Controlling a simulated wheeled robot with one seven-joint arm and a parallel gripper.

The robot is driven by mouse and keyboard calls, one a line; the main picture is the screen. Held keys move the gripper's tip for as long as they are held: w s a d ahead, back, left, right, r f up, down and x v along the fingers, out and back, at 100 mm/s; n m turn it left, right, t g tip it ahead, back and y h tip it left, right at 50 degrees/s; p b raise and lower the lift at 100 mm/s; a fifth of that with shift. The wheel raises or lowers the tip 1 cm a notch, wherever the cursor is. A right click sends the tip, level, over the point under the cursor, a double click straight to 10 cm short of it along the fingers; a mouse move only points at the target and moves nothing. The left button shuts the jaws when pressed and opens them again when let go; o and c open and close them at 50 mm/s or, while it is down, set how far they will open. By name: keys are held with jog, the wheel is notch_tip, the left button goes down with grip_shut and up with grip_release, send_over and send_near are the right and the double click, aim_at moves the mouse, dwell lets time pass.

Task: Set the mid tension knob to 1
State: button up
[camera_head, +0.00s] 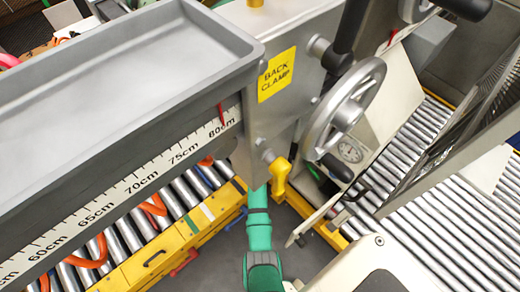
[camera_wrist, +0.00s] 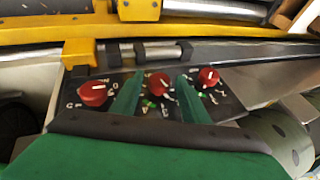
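Three red knobs sit in a row on a black panel (camera_wrist: 232,103) in the wrist view: a left knob (camera_wrist: 93,93), a mid knob (camera_wrist: 158,83) and a right knob (camera_wrist: 208,76). White digits and small green marks lie around them, too small to read surely. My gripper (camera_wrist: 160,82) has its two green fingers apart, one on each side of the mid knob. Gaps show between fingers and knob; contact is not visible. The mid knob's white pointer is too blurred to read its setting. In the head view the knobs and my fingertips are hidden; my green arm shows.
In the wrist view a yellow rail (camera_wrist: 220,34) and a yellow block (camera_wrist: 79,52) lie beyond the panel. In the head view a grey tray (camera_head: 120,75), a handwheel (camera_head: 343,108), a yellow lever (camera_head: 280,176) and roller conveyors (camera_head: 440,235) surround my arm closely.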

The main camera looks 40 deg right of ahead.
jog(key=c, duration=0.8)
jog(key=shift+w, duration=0.1)
jog(key=shift+o, duration=0.3)
jog(key=g, duration=0.2)
jog(key=shift+w+r+n+g, duration=0.15)
jog(key=shift+w+n+g, duration=0.15)
jog(key=shift+n+g, duration=0.1)
jog(key=shift+w+n+g+h, duration=0.15)
jog(key=shift+n+g, duration=0.05)
jog(key=shift+g, duration=0.85)
jog(key=shift+w+n+g+h, duration=0.15)
jog(key=shift+n+g, duration=0.05)
jog(key=shift+g, duration=0.85)
jog(key=shift+f+g, duration=0.2)
jog(key=shift+g, duration=0.4)
jog(key=o, duration=1)
jog(key=shift+o, duration=0.2)
jog(key=shift+a+r, duration=0.1)
